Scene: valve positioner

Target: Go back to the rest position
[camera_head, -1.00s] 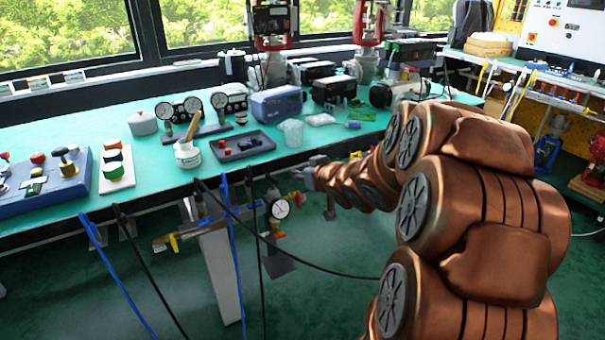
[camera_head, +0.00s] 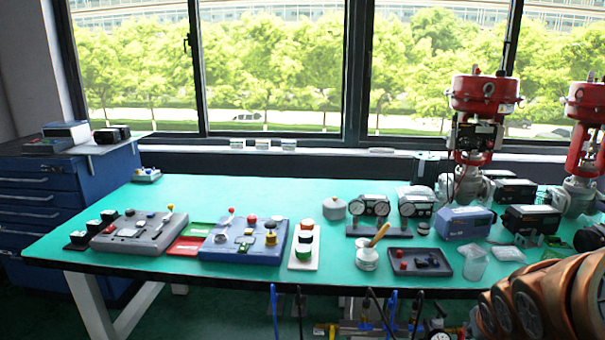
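My brown arm shows only at the lower right corner of the head view, below and in front of the bench's right part. My gripper is outside the picture, so whether it is open or shut does not show. The green-topped bench (camera_head: 180,199) spans the view. Two red valve actuators (camera_head: 485,93) (camera_head: 588,90) stand at its right back. Pressure gauges and yellow-handled fittings (camera_head: 326,329) hang under the bench's front edge, partly cut off by the picture's bottom.
Button panels (camera_head: 245,240) (camera_head: 140,231) lie along the bench's front. A white jar (camera_head: 366,258), a dark tray (camera_head: 420,262) and a clear beaker (camera_head: 475,265) stand near the right front edge. A blue drawer cabinet (camera_head: 50,210) stands at left.

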